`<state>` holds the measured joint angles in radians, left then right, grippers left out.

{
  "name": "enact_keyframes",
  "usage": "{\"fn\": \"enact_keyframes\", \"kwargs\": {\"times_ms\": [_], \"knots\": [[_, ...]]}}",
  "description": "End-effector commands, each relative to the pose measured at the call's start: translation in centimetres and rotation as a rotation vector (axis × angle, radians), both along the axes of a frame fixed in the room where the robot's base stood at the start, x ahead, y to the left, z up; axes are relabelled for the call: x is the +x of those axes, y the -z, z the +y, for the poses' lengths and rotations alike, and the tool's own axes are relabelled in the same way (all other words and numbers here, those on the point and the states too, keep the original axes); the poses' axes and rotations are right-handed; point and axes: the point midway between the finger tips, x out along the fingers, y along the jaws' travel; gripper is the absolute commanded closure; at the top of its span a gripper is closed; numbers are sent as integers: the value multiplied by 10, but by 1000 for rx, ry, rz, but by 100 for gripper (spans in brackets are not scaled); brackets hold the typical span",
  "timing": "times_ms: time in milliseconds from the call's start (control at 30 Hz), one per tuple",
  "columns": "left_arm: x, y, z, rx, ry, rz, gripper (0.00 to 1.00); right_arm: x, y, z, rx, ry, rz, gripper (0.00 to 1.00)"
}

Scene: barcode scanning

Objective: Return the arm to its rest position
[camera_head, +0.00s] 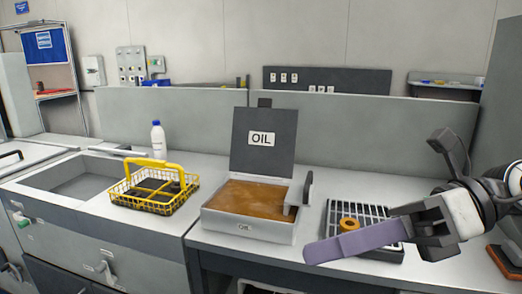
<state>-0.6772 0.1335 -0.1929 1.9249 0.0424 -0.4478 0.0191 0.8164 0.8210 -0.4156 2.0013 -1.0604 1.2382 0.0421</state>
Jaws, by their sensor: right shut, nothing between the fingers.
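My right arm (470,200) comes in from the right. Its gripper (415,225) is shut, with nothing seen gripped between its fingers. A long flat purple piece (352,241) extends left from the gripper's front; I cannot tell whether it is part of the gripper. It hangs in front of the dark slotted rack (372,212) and hides the rack's near part. An orange ring (348,223) on the rack shows just above the purple piece. My left gripper is not in view.
A grey oil box (243,226) with brown oil and a raised lid (263,143) stands mid-counter. A yellow wire basket (153,190) and a white bottle (158,140) stand left, beside a sink (80,179). A low partition (400,135) runs behind. An orange-topped item (506,262) sits far right.

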Motion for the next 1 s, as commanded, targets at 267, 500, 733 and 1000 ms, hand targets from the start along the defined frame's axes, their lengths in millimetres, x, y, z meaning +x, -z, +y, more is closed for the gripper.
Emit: {"fn": "enact_keyframes", "kwargs": {"times_ms": [267, 500, 733, 1000], "knots": [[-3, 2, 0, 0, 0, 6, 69, 39, 3, 22, 724, 174, 604, 100], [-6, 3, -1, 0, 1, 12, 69, 105, 127, -35, 1223, 640, 1229, 100], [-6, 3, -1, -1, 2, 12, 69, 81, 295, -76, 1431, 1120, 1693, 100], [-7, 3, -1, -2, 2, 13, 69, -29, 453, -88, 1473, 1638, 2120, 100]]}}
